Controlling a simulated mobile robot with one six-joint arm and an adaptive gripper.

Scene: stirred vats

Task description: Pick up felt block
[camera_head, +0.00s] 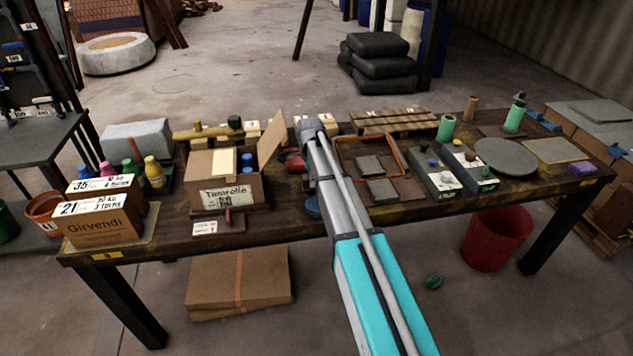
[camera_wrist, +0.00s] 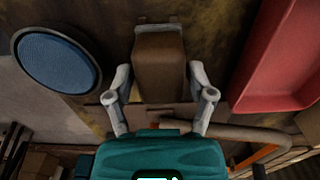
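A brown block, which I take to be the felt block (camera_wrist: 160,68), stands between the fingers of my gripper (camera_wrist: 160,28) in the wrist view. In the head view my own arm hides the gripper and the block.
A blue round disc (camera_wrist: 58,68) lies left of the block and a red tray (camera_wrist: 282,60) lies right of it. The crowded bench also bears a cardboard box (camera_head: 227,190), dark boxes (camera_head: 436,180) and a grey round plate (camera_head: 505,157). A red bucket (camera_head: 495,238) stands below.

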